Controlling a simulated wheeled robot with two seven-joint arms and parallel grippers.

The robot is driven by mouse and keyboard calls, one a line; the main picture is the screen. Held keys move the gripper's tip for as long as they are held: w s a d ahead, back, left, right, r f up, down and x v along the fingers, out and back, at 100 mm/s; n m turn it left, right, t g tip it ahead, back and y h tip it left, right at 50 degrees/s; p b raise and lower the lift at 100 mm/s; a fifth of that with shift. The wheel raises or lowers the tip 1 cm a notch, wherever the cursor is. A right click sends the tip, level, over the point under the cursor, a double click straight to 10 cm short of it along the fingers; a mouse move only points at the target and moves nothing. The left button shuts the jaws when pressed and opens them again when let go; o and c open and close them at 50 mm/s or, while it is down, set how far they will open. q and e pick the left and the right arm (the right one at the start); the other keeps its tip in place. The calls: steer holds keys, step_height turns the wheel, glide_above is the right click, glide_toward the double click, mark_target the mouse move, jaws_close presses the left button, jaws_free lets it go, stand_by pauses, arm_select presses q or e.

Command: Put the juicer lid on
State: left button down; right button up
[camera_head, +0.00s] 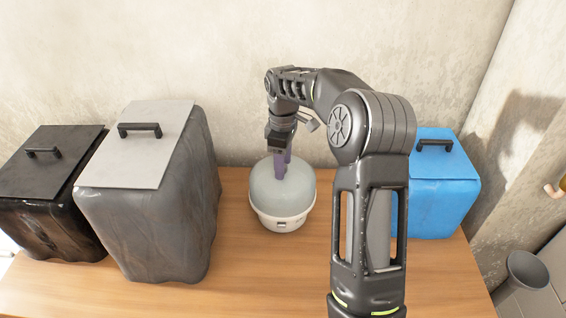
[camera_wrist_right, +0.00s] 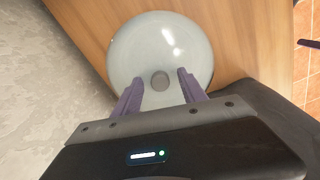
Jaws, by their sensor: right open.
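The juicer (camera_head: 278,218) stands upright on the wooden table against the wall, with a white base. Its pale translucent domed lid (camera_head: 262,186) sits on top of the base in the head view. The lid (camera_wrist_right: 150,40) also shows from above in the right wrist view, with a round grey knob (camera_wrist_right: 160,80) at its centre. My right gripper (camera_head: 281,172) points down over the lid. Its purple fingers (camera_wrist_right: 160,82) are open, one on each side of the knob, with gaps between. Whether the lid is fully seated is unclear. My left gripper is not in view.
A black bin (camera_head: 45,210) and a taller grey-lidded bin (camera_head: 165,215) stand left of the juicer. A blue box (camera_head: 440,190) stands at the right, partly behind my right arm. The wooden table (camera_head: 235,285) is bare in front of the juicer.

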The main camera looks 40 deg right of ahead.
steer(key=shift+r+b, duration=0.4)
steer(key=shift+r, duration=3.5)
